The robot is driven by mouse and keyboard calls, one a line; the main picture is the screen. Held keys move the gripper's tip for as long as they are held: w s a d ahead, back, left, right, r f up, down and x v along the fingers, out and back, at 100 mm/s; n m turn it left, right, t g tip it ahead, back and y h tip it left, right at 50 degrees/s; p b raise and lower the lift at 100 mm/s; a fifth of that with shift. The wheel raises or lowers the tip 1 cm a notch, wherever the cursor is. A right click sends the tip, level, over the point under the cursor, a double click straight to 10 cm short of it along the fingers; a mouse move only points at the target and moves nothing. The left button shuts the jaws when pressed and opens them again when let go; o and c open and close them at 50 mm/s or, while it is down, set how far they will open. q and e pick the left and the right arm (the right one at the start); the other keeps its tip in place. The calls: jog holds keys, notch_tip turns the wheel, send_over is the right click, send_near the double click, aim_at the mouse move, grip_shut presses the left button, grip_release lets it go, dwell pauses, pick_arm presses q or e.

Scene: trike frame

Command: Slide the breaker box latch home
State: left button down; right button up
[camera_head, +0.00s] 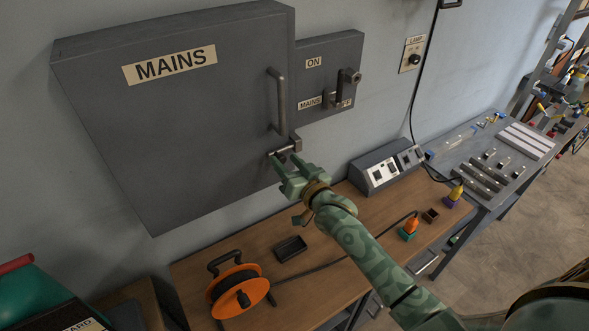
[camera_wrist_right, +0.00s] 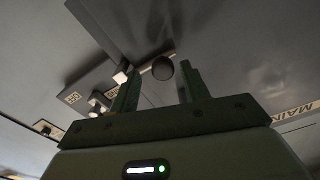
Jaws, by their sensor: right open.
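The grey breaker box (camera_head: 180,120) labelled MAINS hangs on the wall with its door shut and a vertical bar handle (camera_head: 277,100) at the right. The small metal latch (camera_head: 290,147) sits below that handle at the door's right edge. My right gripper (camera_head: 287,164) is open just below the latch, its fingers pointing up at it. In the right wrist view a dark round knob (camera_wrist_right: 163,69) shows between the two open fingertips (camera_wrist_right: 160,80). Contact with the knob cannot be told. My left gripper is not in view.
A smaller switch box (camera_head: 325,75) with a lever adjoins at the right. Below, a wooden bench (camera_head: 340,230) holds an orange cable reel (camera_head: 238,285), a black tray (camera_head: 290,248) and a grey control panel (camera_head: 387,168). The wall under the box is clear.

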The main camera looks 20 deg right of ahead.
jog(key=s+d+b, duration=0.1)
jog(key=s+d, duration=0.1)
jog(key=s, duration=1.4)
jog(key=shift+d, duration=0.3)
jog(key=s+d+f+n+g+h+b, duration=0.1)
jog(key=s+f+n+g+b, duration=0.25)
jog(key=f, duration=1.35)
jog(key=s+d+f+g+h+b, duration=0.15)
jog(key=s+f+g, duration=0.4)
jog(key=f, duration=1.25)
jog(key=s+a+f+n+g+b, duration=0.2)
jog(key=s+f+g+b, duration=0.6)
jog(key=s+f, duration=2)
notch_tip(320, 180, down, 4)
jog(key=b, duration=0.6)
jog(key=shift+s+a, duration=0.3)
jog(key=shift+s, duration=0.1)
jog(key=shift+f, duration=0.1)
